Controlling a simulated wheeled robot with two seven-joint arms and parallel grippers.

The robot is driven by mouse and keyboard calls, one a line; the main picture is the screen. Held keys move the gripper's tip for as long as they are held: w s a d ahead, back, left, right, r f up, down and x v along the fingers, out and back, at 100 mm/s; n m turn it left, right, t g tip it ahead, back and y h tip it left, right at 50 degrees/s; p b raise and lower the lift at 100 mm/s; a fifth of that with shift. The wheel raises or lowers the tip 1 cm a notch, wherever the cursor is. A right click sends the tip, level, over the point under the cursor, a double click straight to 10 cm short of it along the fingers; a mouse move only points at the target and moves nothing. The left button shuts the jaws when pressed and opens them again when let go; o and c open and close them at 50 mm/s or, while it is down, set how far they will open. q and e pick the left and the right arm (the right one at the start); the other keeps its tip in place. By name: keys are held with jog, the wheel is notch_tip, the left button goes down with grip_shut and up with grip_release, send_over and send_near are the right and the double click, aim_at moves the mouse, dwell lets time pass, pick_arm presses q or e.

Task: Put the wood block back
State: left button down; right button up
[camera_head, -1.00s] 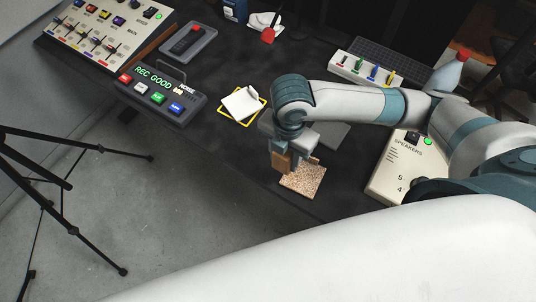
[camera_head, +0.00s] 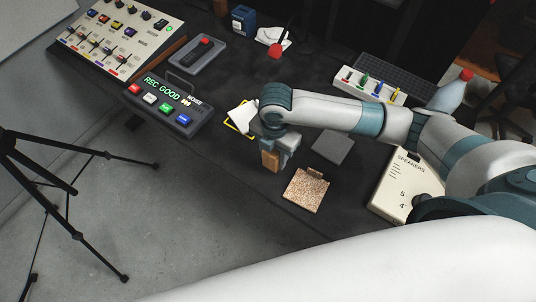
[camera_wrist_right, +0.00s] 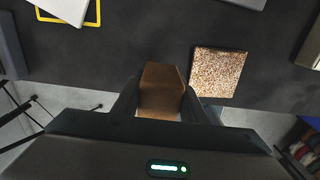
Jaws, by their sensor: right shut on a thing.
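My right gripper (camera_head: 277,152) is shut on the brown wood block (camera_head: 270,160). In the right wrist view the block (camera_wrist_right: 162,88) sits between the two fingers (camera_wrist_right: 160,100). The gripper and block are to the left of a speckled cork-like square (camera_head: 306,190), which shows to the right of the block in the wrist view (camera_wrist_right: 218,72). A yellow square outline (camera_wrist_right: 98,14) lies farther back to the left, with a white flat piece (camera_wrist_right: 68,8) over part of it. My left gripper is not in view.
A grey square pad (camera_head: 332,147) lies behind the cork square. A button box (camera_head: 165,102) is to the left and a speaker panel (camera_head: 405,186) to the right. The table's front edge is close to the block. A black tripod (camera_head: 70,195) stands on the floor at left.

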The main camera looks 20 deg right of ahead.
jog(key=w, duration=0.1)
jog(key=w+f, duration=0.2)
jog(key=shift+w+a+f, duration=0.1)
jog(key=shift+w+a, duration=0.2)
jog(key=shift+s+f+p, duration=0.1)
jog(key=shift+f+p, duration=0.85)
jog(key=shift+f, duration=1)
jog(key=shift+f, duration=0.15)
jog(key=o, duration=1.3)
notch_tip(320, 180, up, 12)
jog(key=b, duration=0.2)
